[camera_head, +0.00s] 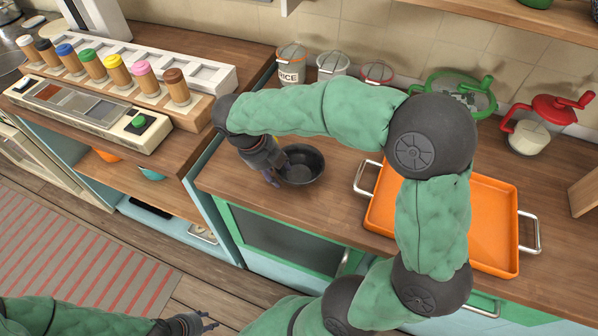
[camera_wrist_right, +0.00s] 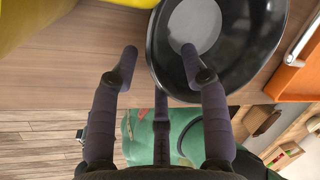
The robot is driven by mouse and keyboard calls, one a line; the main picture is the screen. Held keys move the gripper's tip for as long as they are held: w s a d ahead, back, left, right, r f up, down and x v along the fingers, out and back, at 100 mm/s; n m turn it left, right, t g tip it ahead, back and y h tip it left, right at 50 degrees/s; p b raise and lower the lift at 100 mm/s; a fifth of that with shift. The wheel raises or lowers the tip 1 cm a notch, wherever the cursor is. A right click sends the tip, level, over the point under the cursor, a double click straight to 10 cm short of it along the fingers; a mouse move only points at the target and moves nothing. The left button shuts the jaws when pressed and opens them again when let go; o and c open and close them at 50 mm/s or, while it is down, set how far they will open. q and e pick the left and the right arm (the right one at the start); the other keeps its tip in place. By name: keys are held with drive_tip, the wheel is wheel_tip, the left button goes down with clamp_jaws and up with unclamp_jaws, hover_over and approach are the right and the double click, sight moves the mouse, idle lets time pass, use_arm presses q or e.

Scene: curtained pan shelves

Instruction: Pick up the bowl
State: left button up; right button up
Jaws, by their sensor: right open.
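A dark round bowl (camera_head: 303,166) stands upright on the wooden counter, left of the orange tray. In the right wrist view the bowl (camera_wrist_right: 265,45) fills the top right. My right gripper (camera_head: 277,170) is at the bowl's left side, with its fingers spread. In the right wrist view the right gripper (camera_wrist_right: 160,54) has one finger outside the rim and one over the bowl's inside, so the near rim lies between them. I cannot tell whether they touch it. My left gripper (camera_head: 205,323) is low at the bottom edge, far from the bowl, seen small and partly cut off.
An orange tray (camera_head: 492,220) with metal handles lies to the right, partly hidden by my right arm. A rice jar (camera_head: 291,68) and other canisters stand at the back wall. Colour-capped shakers (camera_head: 116,72) are on the left counter. The counter's front edge is close to the bowl.

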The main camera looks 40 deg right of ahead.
clamp_jaws()
idle(0.3)
